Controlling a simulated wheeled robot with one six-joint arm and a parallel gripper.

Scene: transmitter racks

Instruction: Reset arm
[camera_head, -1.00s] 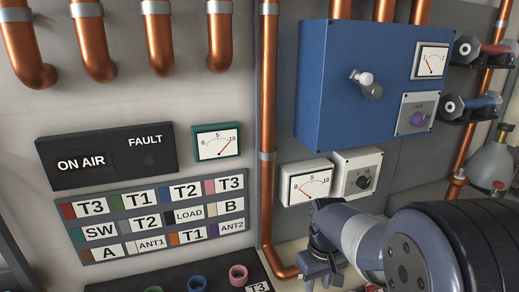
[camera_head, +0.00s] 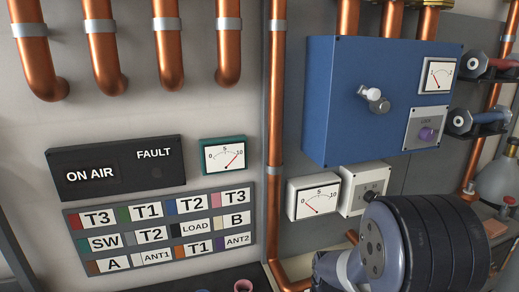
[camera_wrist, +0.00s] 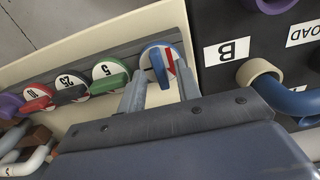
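My arm (camera_head: 385,245) shows at the lower right of the head view, in front of the wall below the blue box. My gripper is out of sight in the head view. In the wrist view my gripper (camera_wrist: 161,74) has its two grey fingers apart with a gap between them. A round blue knob (camera_wrist: 156,58) with red and white marks lies beyond the fingertips. I cannot tell whether the fingers touch it. Nothing is clearly held.
A blue wall box (camera_head: 335,110) stands out above the arm, with gauges and a copper pipe (camera_head: 276,125) nearby. A label panel (camera_head: 160,222) is at left. In the wrist view several numbered knobs (camera_wrist: 110,76) line the left, and a pale ring with a blue cable (camera_wrist: 258,72) is at right.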

